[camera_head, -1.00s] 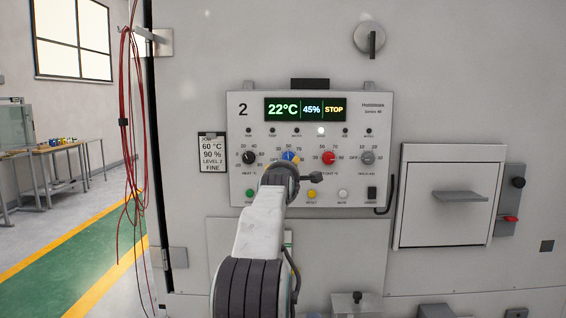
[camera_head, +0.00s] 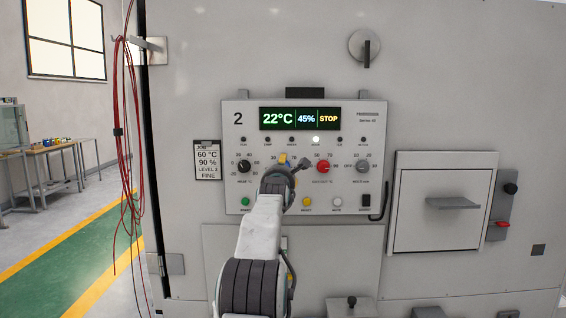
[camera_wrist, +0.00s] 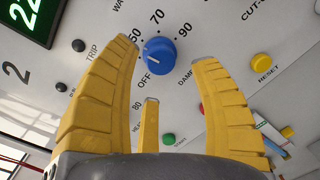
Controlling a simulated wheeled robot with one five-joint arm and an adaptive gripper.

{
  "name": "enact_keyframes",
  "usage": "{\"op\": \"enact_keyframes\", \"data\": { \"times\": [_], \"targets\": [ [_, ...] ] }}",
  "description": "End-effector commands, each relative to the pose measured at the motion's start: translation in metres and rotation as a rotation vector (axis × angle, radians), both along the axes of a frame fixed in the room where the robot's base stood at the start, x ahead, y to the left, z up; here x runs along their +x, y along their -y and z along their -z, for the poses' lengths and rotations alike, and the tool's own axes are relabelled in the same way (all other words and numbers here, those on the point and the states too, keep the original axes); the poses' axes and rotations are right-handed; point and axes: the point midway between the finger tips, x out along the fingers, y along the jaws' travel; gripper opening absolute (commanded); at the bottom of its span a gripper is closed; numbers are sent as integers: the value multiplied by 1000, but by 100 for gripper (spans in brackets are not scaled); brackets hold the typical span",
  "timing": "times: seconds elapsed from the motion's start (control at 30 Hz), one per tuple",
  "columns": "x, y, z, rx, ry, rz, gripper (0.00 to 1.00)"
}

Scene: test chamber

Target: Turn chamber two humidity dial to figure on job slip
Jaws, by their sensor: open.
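The blue humidity dial (camera_wrist: 161,57) shows in the wrist view; my wrist hides it in the head view. Its white pointer mark lies towards the side between OFF and 50; 70 and 90 are printed further round. My gripper (camera_wrist: 166,52) is open, with yellow fingers on either side of the dial and a third finger below it. I cannot tell whether any finger touches the dial. The job slip (camera_head: 208,161) left of the panel reads 60 °C, 90 %, LEVEL 2, FINE. The panel display (camera_head: 303,118) reads 22°C, 45%, STOP.
The red dial (camera_head: 323,167) is close to the right of my wrist, and a black dial (camera_head: 244,167) is to the left. Coloured buttons line the panel's lower edge, including a yellow one (camera_head: 307,202). Red cables (camera_head: 126,150) hang at the left.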

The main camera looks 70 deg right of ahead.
Motion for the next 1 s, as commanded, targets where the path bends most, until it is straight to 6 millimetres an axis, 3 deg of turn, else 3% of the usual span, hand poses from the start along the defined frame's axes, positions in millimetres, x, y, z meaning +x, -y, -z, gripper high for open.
{"op": "enact_keyframes", "data": {
  "times": [0.4, 0.97, 1.0],
  "targets": [
    [8, 30, -1, 1, 1, -1, 57],
    [9, 35, 1, 1, 1, -1, 58],
    [9, 35, 1, 1, 1, -1, 55]
  ]
}}
